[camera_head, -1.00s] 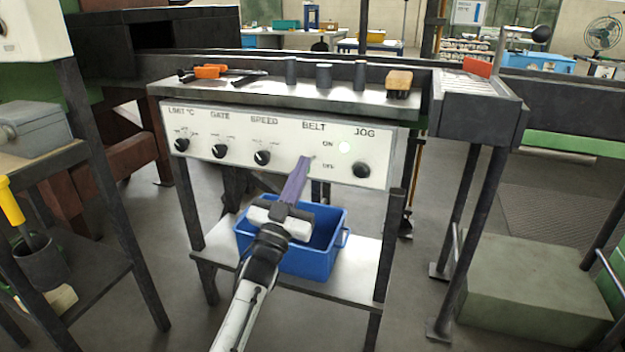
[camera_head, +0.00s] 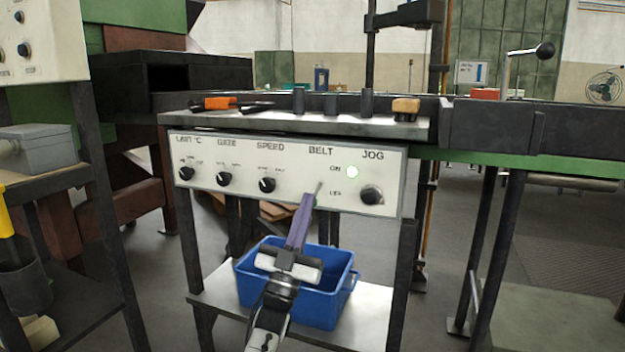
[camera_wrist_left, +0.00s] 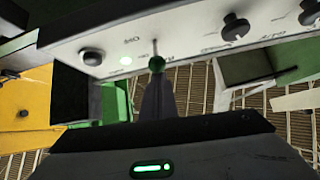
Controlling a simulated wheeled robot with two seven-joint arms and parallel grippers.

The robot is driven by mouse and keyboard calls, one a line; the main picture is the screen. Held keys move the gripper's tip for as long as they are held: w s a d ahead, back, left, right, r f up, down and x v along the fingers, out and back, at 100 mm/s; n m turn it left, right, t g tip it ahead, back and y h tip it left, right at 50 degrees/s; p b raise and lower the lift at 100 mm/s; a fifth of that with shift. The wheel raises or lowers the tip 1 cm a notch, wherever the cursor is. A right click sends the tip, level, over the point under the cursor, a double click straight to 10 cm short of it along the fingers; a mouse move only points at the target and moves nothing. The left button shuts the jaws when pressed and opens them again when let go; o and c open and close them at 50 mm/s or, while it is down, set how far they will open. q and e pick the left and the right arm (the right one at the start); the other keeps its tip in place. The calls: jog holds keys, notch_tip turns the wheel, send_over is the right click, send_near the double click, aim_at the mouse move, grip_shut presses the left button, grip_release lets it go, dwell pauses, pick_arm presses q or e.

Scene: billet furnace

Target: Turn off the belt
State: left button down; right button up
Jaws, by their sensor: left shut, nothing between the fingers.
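The white control panel (camera_head: 232,182) carries the BELT switch (camera_head: 319,187), a thin grey lever between the ON and OFF marks. A round lamp (camera_head: 352,172) beside ON is lit pale green. My left gripper (camera_head: 308,199) is shut and empty, its purple-grey fingers reaching up to the panel at the lower end of the lever. In the left wrist view the panel is upside down and the fingertips (camera_wrist_left: 157,72) are close to the lever (camera_wrist_left: 155,47), with a green round bit between them. I cannot tell whether they touch. My right gripper is out of view.
The JOG knob (camera_head: 371,195) is right of the switch; the SPEED knob (camera_head: 267,185) is left. A blue bin (camera_head: 340,292) stands on the shelf below, behind my left gripper.

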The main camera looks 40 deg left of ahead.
pick_arm(q)
jog(key=shift+w+f+h, duration=0.1)
jog(key=shift+f+h, duration=0.2)
